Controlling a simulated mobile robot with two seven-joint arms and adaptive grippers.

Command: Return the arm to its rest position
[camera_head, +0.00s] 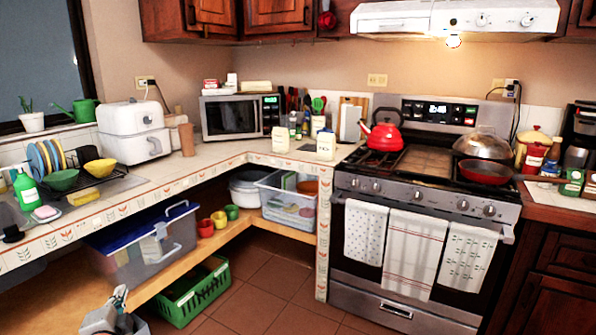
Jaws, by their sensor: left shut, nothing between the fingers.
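My left gripper (120,293) shows at the bottom left edge of the head view, with a grey part of my arm below it. It is shut and empty, low in front of the counter's lower shelf and left of a green crate (192,290). It appears apart from the shelf and the crate, though the depth between them is hard to judge. My right gripper is not in view.
The tiled counter (215,161) and wooden lower shelf (170,283) run along the left. A lidded plastic bin (150,245) and several cups stand on the shelf. The stove (420,215) with hanging towels is at right. The brown tiled floor (270,300) is clear in the middle.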

